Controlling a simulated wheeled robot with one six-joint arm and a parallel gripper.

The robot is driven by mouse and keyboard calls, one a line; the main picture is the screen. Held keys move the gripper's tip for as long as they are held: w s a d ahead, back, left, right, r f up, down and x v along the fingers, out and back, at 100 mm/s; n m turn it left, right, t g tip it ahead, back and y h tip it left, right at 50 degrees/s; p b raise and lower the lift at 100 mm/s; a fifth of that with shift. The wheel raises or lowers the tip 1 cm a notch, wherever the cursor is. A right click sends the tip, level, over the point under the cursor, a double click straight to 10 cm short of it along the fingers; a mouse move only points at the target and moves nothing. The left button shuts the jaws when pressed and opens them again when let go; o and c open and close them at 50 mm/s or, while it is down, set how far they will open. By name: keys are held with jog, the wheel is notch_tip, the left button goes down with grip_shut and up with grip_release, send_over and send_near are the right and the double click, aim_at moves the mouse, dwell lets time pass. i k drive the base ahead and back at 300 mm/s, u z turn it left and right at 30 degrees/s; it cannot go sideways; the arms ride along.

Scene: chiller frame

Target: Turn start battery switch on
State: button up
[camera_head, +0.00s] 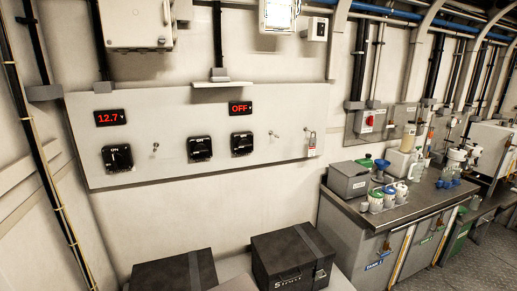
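A grey wall panel (290,105) carries several black rotary switches. One switch (117,158) is at the left under a red display (110,118) reading "12.7". A middle switch (200,148) and a right switch (242,143) sit side by side under and left of a second red display (241,108) reading "OFF". The labels are too small to read, so I cannot tell which is the start battery switch. The knob positions are not clear. My gripper is not in view.
Small metal fittings are on the panel between and right of the switches; a red-and-white tag (311,151) hangs at its right. Two black boxes stand below, one of them the right box (293,258). A cluttered workbench (375,214) is at the right. The space before the panel looks clear.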

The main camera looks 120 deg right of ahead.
aim_at(244, 144)
jog(key=z, duration=4.2)
jog(key=i, duration=0.5)
jog(key=u, duration=0.1)
jog(key=k, duration=1)
jog(key=z, duration=1.1)
jog(key=i, duration=0.8)
jog(key=u, duration=0.7)
jog(key=i, duration=0.65)
jog(key=u, duration=0.8)
